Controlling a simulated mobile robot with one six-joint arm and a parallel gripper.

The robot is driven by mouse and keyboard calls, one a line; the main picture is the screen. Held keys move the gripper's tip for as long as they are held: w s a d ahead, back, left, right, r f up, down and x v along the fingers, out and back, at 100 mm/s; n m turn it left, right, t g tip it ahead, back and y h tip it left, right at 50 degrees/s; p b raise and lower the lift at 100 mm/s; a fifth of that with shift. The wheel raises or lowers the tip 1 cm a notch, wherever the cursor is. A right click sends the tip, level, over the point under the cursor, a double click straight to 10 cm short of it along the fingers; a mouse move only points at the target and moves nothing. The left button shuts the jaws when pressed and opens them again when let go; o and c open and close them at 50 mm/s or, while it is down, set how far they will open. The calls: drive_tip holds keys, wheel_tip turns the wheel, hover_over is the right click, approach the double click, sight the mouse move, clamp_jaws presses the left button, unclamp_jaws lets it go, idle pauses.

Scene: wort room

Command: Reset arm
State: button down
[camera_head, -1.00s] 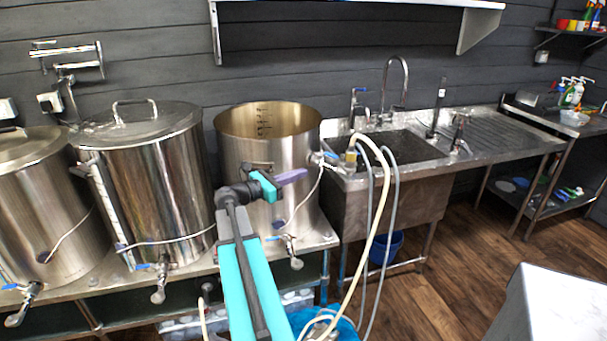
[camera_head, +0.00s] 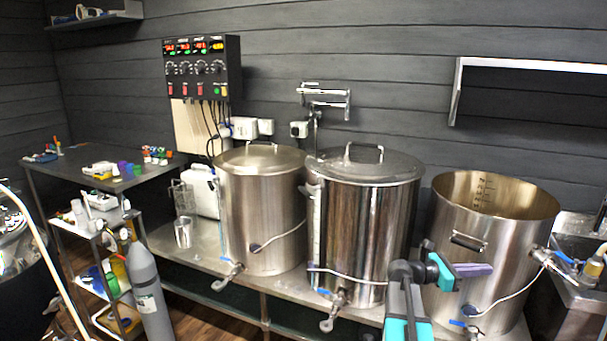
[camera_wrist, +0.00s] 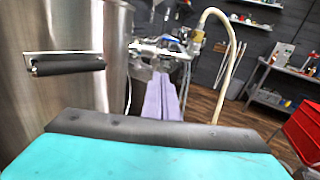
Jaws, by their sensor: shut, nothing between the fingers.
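My arm rises from the bottom of the head view, teal and black. My gripper (camera_head: 474,270) has purple fingers, shut and empty, and points right in front of the open steel kettle (camera_head: 455,203). In the wrist view my gripper (camera_wrist: 162,92) shows its two purple fingers side by side, with nothing between them. The kettle's wall (camera_wrist: 75,85) and black handle stand close on the left there. I cannot tell the exact gap between the fingers and the kettle.
Two lidded kettles (camera_head: 265,215) (camera_head: 378,215) stand left on the steel bench. A control box (camera_head: 201,68) hangs on the wall. A grey gas cylinder (camera_head: 148,295) and a side table (camera_head: 85,180) are at left. The wrist view shows a hose (camera_wrist: 226,65) and a red container (camera_wrist: 303,130).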

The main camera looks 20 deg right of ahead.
drive_tip(key=w+a+f+n+t+y, duration=0.1)
drive_tip(key=w+a+f+n+t, duration=0.1)
drive_tip(key=w+a+f, duration=0.35)
drive_tip(key=w+a+f+n+t, duration=0.1)
drive_tip(key=w+a+f+n, duration=0.1)
drive_tip(key=a+f, duration=0.65)
drive_tip(key=s+a+f+t+y, duration=0.1)
drive_tip(key=a+f+y, duration=0.1)
drive_tip(key=a+f, duration=0.65)
drive_tip(key=s+a+f+t+y, duration=0.15)
drive_tip(key=a+f, duration=0.45)
drive_tip(key=f, duration=0.6)
drive_tip(key=s+a+f+m+g+y, duration=0.1)
drive_tip(key=s+a+f+m+y, duration=0.3)
drive_tip(key=a, duration=0.7)
drive_tip(key=s+a+f+m+g+y, duration=0.1)
drive_tip(key=s+a+f+m+y, duration=0.3)
drive_tip(key=s+a+f+m, duration=0.4)
drive_tip(key=s+a+f+m+g+y, duration=0.2)
drive_tip(key=s+a+f+m+y, duration=0.2)
drive_tip(key=a, duration=0.9)
drive_tip(key=shift+s+a+f+m, duration=0.3)
drive_tip(key=shift+s+f+m, duration=0.8)
drive_tip(key=shift+s, duration=1.1)
drive_tip(key=shift+s, duration=0.1)
